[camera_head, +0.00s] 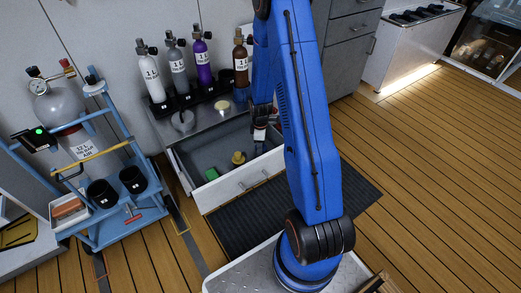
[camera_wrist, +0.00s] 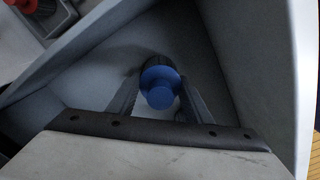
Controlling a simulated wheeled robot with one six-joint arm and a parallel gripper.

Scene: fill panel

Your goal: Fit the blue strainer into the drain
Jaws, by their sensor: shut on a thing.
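The blue strainer (camera_wrist: 160,95) shows in the wrist view as a round blue knob with a darker ribbed part behind it. My gripper (camera_wrist: 159,102) is shut on it, one finger on each side. In the head view my gripper (camera_head: 260,134) is low at the right end of the open drawer (camera_head: 207,160); the strainer is too small or hidden to make out there. I cannot clearly identify the drain; a dark round spot (camera_head: 183,120) lies on the counter top, but I cannot tell what it is.
A green block (camera_head: 211,174) and a yellowish knobbed piece (camera_head: 238,158) lie in the drawer. Several labelled bottles (camera_head: 150,76) stand in a rack behind the counter. A blue cart (camera_head: 90,170) with a gas cylinder stands left. Drawer walls are close around my gripper.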

